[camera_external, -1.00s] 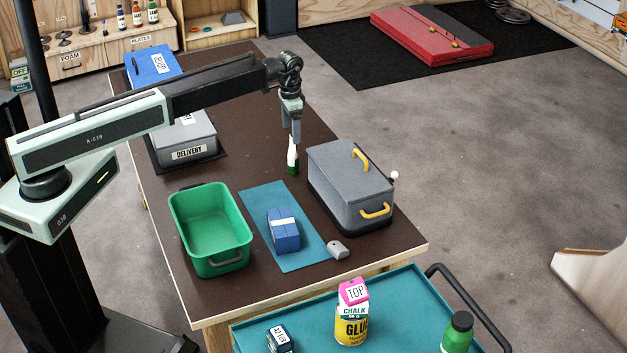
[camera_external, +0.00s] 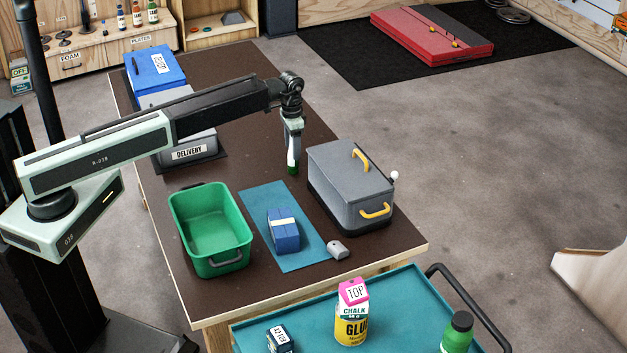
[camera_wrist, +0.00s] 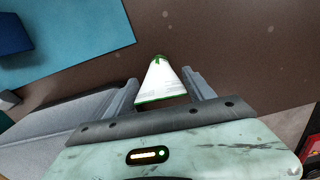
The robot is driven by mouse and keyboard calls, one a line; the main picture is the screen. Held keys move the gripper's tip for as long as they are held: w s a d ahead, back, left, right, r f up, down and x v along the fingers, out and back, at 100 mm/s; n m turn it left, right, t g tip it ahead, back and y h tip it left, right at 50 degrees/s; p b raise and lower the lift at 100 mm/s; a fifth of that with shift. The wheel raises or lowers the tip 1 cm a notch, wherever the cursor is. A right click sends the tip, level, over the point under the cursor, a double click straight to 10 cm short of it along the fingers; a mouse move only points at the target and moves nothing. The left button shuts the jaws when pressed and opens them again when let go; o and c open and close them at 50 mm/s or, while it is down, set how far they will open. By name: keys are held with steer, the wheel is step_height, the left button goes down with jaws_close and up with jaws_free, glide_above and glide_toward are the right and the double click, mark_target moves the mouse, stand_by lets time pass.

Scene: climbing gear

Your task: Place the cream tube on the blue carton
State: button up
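In the wrist view the tube (camera_wrist: 160,82) lies between the two fingers of my gripper (camera_wrist: 160,86). The fingers are spread on either side of it, with narrow gaps. My gripper (camera_external: 292,160) points down over the tube in the external view and hides its upper part. The blue carton (camera_external: 285,243) with a pale band lies on a teal mat (camera_external: 262,202), and its dark blue corner (camera_wrist: 12,36) shows in the wrist view.
A grey box with yellow handles (camera_external: 340,185) stands close, right of the tube. A green bin (camera_external: 247,240) is left of the mat. A small grey object (camera_external: 338,249) lies near the mat's right edge. A delivery box (camera_external: 190,142) sits at back left.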

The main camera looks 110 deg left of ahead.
mark_target(290, 149)
jaws_close()
steer(key=shift+r, duration=0.1)
steer(key=shift+r+p, duration=0.65)
steer(key=shift+p, duration=0.1)
steer(key=shift+s+d+r+p, duration=0.15)
steer(key=shift+d+r+p, duration=0.05)
steer(key=shift+r+p, duration=0.45)
steer(key=shift+s+d+r+p, duration=0.15)
steer(key=shift+r+p, duration=0.45)
steer(key=s+d+r+p, duration=0.1)
steer(key=s+d, duration=0.8)
steer(key=d, duration=0.3)
steer(key=shift+s, duration=0.2)
